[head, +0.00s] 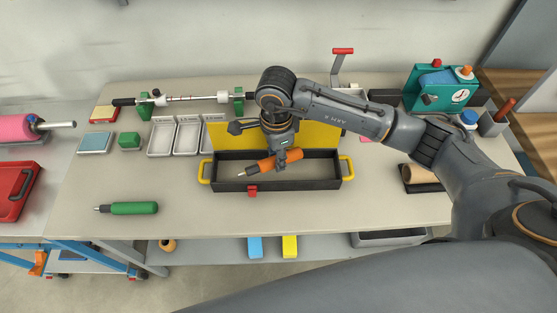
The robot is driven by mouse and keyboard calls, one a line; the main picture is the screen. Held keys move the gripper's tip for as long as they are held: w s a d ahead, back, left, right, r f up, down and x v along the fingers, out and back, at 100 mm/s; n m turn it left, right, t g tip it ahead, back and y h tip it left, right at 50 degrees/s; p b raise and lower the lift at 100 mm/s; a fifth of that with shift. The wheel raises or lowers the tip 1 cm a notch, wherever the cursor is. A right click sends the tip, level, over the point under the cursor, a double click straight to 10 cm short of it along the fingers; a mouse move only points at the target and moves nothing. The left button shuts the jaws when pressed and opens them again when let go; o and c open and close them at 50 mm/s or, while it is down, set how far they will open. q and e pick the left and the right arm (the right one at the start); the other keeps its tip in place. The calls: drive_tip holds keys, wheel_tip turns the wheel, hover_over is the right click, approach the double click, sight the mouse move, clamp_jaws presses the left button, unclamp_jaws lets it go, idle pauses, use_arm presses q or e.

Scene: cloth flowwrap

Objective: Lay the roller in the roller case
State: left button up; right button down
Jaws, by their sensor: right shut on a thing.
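The roller case (205,172) is a long black box, open, with a yellow lid raised behind it, yellow end handles and a red latch in front. My right gripper (281,163) is shut on an orange-handled tool (265,164) with a pale metal tip, over the case's opening. The tool is tilted, tip to the left; whether it touches the case floor I cannot tell. The long pale shaft with dark ends, likely the roller (195,99), lies across green supports behind the case. My left gripper is out of view.
A green-handled tool (134,208) lies at the front left of the table. White trays (161,139) and a green block (129,141) stand left of the lid. A teal device with a dial (440,90) stands at the back right. The front middle is clear.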

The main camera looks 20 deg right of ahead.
drive_tip(key=f, duration=0.1)
drive_tip(key=f+p, duration=0.1)
drive_tip(key=f, duration=0.1)
drive_tip(key=shift+w+d+f+p, duration=0.15)
drive_tip(key=shift+d+f+p, duration=0.15)
drive_tip(key=shift+f, duration=0.1)
drive_tip(key=shift+f+b, duration=0.5)
drive_tip(key=shift+b, duration=0.2)
drive_tip(key=c, duration=1.4)
unclamp_jaws()
drive_tip(key=shift+o, duration=0.2)
drive_tip(key=shift+r, duration=0.1)
